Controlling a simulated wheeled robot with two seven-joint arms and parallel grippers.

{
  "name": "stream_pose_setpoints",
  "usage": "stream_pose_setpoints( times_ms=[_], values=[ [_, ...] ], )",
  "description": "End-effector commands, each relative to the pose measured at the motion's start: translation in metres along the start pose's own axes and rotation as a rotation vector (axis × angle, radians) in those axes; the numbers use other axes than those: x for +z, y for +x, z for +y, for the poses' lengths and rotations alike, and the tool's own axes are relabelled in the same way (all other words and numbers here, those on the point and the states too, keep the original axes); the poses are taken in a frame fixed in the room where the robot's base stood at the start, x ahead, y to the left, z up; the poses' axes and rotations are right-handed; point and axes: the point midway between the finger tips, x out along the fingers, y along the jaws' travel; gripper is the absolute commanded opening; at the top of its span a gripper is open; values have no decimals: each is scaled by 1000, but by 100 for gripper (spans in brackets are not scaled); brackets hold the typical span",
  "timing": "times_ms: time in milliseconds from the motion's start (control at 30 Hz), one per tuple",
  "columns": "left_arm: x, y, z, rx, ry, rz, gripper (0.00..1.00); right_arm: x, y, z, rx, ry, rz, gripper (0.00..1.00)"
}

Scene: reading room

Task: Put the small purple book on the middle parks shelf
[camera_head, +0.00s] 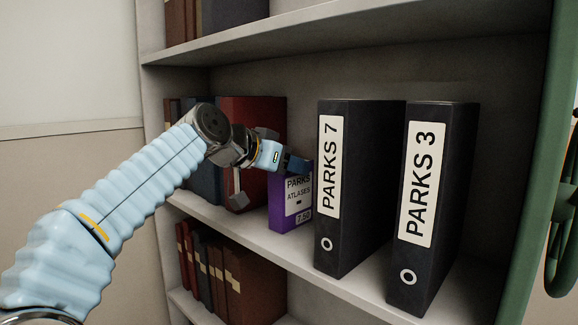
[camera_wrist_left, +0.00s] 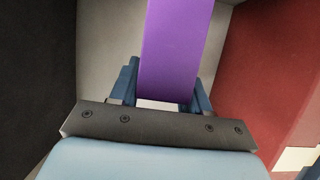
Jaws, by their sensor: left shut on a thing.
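The small purple book (camera_head: 290,212) stands upright on the middle shelf (camera_head: 255,235), between a red book on its left and the PARKS 7 binder on its right. Its white label reads PARKS ATLASES. My left gripper (camera_head: 296,165) is shut on the book's upper part. In the left wrist view the purple book (camera_wrist_left: 172,50) lies between the two blue fingers of the left gripper (camera_wrist_left: 168,95). The gripper hides part of the book's top. I cannot tell whether the book's base bears fully on the shelf. My right gripper is not in view.
The black PARKS 7 binder (camera_head: 350,190) and PARKS 3 binder (camera_head: 432,200) stand to the right. A large red book (camera_head: 262,120) and a blue book (camera_head: 203,180) stand to the left. A green frame (camera_head: 535,180) edges the right.

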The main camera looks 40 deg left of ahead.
Motion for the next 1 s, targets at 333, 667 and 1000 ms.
stream_pose_setpoints(
  times_ms=[333, 667, 1000],
  values=[
    [1, 1, 0, 0, 0, -1, 72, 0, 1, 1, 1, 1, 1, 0],
    [-2, -17, 0, -1, 0, 2, 72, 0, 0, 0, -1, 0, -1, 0],
    [-2, -94, 0, -1, 1, 2, 72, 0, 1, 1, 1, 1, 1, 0]
  ],
)
